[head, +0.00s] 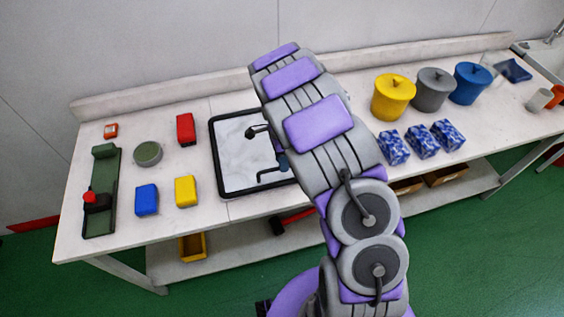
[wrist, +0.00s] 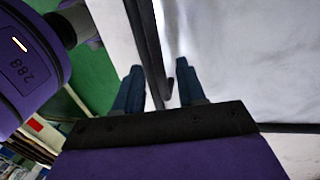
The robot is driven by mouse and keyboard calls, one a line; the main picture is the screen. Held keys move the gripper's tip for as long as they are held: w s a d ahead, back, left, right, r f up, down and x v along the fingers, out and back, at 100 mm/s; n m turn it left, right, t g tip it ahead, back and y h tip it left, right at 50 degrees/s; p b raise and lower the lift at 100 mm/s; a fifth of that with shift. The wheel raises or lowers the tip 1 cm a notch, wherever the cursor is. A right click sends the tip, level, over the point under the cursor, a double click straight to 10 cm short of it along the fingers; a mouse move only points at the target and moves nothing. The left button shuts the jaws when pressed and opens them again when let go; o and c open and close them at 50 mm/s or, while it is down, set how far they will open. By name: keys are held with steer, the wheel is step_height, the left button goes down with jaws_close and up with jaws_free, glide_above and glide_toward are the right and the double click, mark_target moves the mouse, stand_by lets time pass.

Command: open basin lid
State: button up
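The basin (head: 216,158) is a black-framed rectangle in the middle of the bench, with a pale, marbled surface (head: 234,150) lying flat inside the frame. Thin dark parts stand over this surface beside my arm; I cannot tell whether they are a lid handle or part of my wrist. My arm covers the basin's right part. In the wrist view my gripper (wrist: 160,66) is open, its two dark blue fingers apart. A dark bar or frame edge (wrist: 147,45) runs between them, with the pale surface (wrist: 245,60) to the right. Whether the fingers touch the bar is unclear.
Left on the bench are a green fixture (head: 104,185), a round grey-green dish (head: 147,154), and red (head: 185,129), blue (head: 147,199) and yellow (head: 186,191) blocks. To the right stand yellow (head: 392,98), grey (head: 433,91) and blue (head: 470,84) lidded pots behind blue-white boxes (head: 422,141).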

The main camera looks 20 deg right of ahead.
steer(key=shift+f, duration=0.45)
jaws_close()
stand_by(0.5)
